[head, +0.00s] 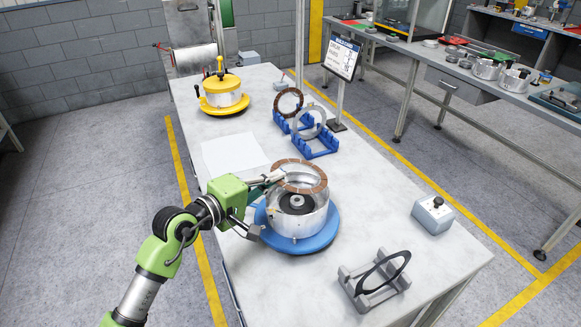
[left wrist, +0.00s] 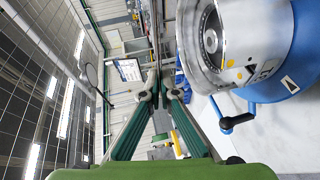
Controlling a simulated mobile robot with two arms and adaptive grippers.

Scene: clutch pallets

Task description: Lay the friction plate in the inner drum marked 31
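My left gripper (head: 277,178) is shut on the near-left rim of a brown segmented friction plate (head: 314,164). The plate is held roughly flat above an open silver drum (head: 301,222) on a round blue base (head: 298,243); it looks apart from the drum. A dark hub shows inside the drum. In the left wrist view the fingers (left wrist: 157,80) close on what looks like the plate's thin edge, with the silver drum (left wrist: 236,73) beside them. No number 31 is readable on the drum. My right gripper is not in view.
A yellow-topped drum (head: 222,88) stands at the far left of the table. Blue racks (head: 316,148) hold another brown plate (head: 288,93) and a grey plate (head: 297,122). A black ring (head: 377,270) stands in a grey holder; a grey knob box (head: 433,214) is right. A white sheet (head: 235,153) lies left.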

